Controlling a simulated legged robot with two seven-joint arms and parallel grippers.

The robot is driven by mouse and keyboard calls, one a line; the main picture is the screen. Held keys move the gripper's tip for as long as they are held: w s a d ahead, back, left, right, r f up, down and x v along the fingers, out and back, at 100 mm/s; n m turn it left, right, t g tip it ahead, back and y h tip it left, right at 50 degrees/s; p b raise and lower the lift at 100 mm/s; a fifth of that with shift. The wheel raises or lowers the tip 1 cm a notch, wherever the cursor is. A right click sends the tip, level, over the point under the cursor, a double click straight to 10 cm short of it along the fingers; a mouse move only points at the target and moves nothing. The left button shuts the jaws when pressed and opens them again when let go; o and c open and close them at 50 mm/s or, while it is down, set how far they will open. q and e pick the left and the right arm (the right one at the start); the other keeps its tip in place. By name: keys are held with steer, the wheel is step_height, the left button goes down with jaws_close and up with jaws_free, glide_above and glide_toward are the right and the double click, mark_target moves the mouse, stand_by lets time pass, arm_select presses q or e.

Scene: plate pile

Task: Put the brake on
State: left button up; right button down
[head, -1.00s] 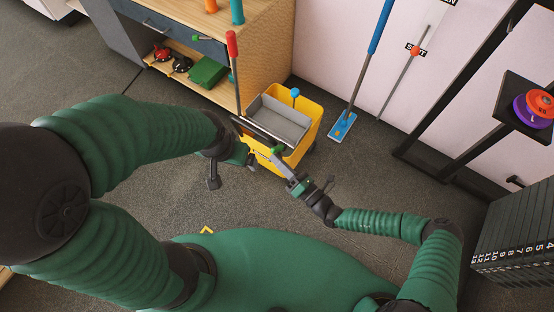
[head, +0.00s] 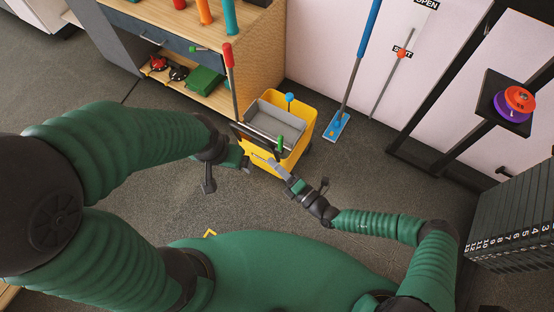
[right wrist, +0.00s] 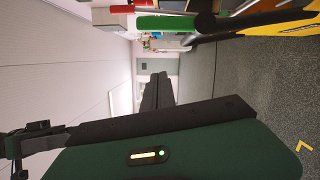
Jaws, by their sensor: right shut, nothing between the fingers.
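A yellow wheeled mop bucket (head: 302,128) with a grey wringer (head: 274,121) stands on the floor ahead. A lever with a red grip (head: 228,56) rises at its left. A short green handle (head: 280,143) stands near upright at the bucket's near side; it also shows in the right wrist view (right wrist: 165,22), above the fingers. My right gripper (head: 271,164) is shut and empty, just below and left of the green handle, apparently apart from it. My left gripper (head: 247,164) is near the bucket's near left corner; its fingers are too small to read. The wheels are mostly hidden.
A wooden workbench (head: 262,40) with a shelf stands behind the bucket to the left. A blue-handled mop (head: 352,85) leans on the wall. A dark rack with coloured discs (head: 513,104) stands at the right. The floor between me and the bucket is clear.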

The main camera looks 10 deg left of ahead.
steer(key=s+d+r+n+g+h+p, duration=0.15)
steer(key=s+d+n+g+h, duration=0.25)
steer(key=s+d+n+g, duration=0.55)
steer(key=s+d+r+n+g+h, duration=0.4)
steer(key=s+d+n, duration=0.45)
steer(key=n, duration=0.75)
steer(key=w+d+r+n+t+h, duration=0.3)
steer(key=w+d+r+n+h, duration=0.15)
steer(key=r+n, duration=0.3)
steer(key=w+d+r+n+t+h, duration=0.3)
steer(key=d+r+n, duration=0.3)
steer(key=r+n, duration=0.15)
arm_select(q)
steer(key=w+p+v, duration=0.2)
steer(key=p+v, duration=0.6)
steer(key=w+r+p+v, duration=0.1)
steer(key=w+p+v, duration=0.1)
steer(key=p+v, duration=0.6)
steer(key=shift+s+a+r, duration=0.3)
steer(key=shift+r, duration=0.4)
arm_select(e)
steer(key=w+v, duration=0.2)
steer(key=v, duration=0.6)
steer(key=w+r+v, duration=0.1)
steer(key=v, duration=0.7)
steer(key=shift+w, duration=0.35)
